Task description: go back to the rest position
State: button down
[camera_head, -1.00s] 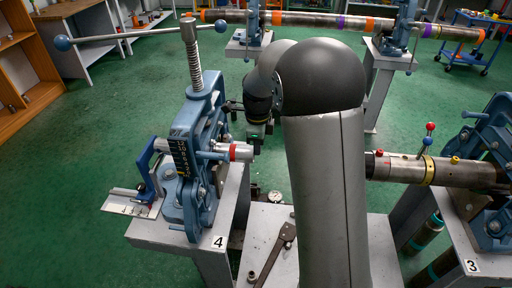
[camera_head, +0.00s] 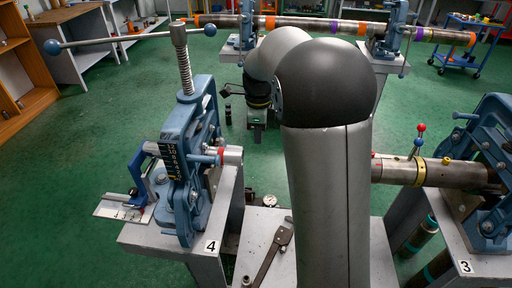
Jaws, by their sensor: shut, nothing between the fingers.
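My gripper (camera_head: 256,132) hangs below my dark wrist, just left of my large grey arm. It points down over the green floor, to the right of the vise marked 4 and apart from it. Its fingers are small and dark here; I see nothing held in them. The blue vise (camera_head: 178,205) stands upright on its grey stand, with a long handle on top. A short silver pipe end with a red band (camera_head: 230,156) sticks out of it to the right.
At right, a pipe with red and yellow fittings (camera_head: 400,170) sits in another blue vise (camera_head: 490,150) on stand 3. A long banded pipe (camera_head: 300,24) spans the back. A wrench (camera_head: 272,255) lies on the grey bench between.

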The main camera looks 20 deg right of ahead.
jog(key=s+a+f+n, duration=0.1)
jog(key=s+a+n, duration=0.1)
jog(key=s+n, duration=0.9)
jog(key=s+a+f+n, duration=0.1)
jog(key=s+f+n, duration=0.1)
jog(key=s+n, duration=1)
jog(key=s, duration=0.5)
jog(key=shift+s+a, duration=0.15)
jog(key=shift+a, duration=0.25)
